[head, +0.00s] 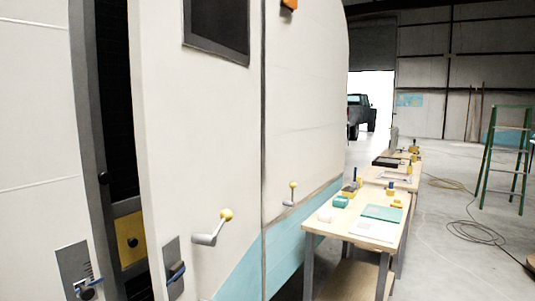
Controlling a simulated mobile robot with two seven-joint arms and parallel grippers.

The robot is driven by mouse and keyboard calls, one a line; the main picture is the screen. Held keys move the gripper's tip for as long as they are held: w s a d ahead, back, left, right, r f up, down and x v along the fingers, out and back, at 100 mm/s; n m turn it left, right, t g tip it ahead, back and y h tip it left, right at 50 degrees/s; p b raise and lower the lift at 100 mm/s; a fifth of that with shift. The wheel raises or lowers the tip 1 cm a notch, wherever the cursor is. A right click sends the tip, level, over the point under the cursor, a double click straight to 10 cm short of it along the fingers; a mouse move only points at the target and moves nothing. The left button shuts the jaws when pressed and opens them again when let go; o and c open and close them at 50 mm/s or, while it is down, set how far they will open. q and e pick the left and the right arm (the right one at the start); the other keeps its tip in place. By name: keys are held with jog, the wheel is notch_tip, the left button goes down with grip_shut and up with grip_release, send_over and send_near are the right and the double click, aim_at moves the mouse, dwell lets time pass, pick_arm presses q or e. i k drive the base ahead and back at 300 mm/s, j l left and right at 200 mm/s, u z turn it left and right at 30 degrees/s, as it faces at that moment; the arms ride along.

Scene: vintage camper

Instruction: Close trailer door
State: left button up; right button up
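The trailer door (195,140) is a white panel with a dark window (217,28) and a teal stripe low down. It stands ajar, with a dark gap (117,110) between its left edge and the grey door frame (85,110). A grey handle with a yellow knob (212,230) sits low on the door. A grey latch plate with a blue part (174,268) is near the door's left edge. A similar latch plate (77,270) is on the white trailer wall left of the gap. Neither of my grippers shows.
A yellow panel (129,240) shows inside the gap. A second yellow-knobbed handle (291,193) is on the trailer body. Wooden workbenches (345,228) with small items stand close on the right. A green ladder (507,155) and cable (478,232) are on the open floor beyond.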

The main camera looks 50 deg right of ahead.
aim_at(195, 65)
jog(key=z, duration=1.25)
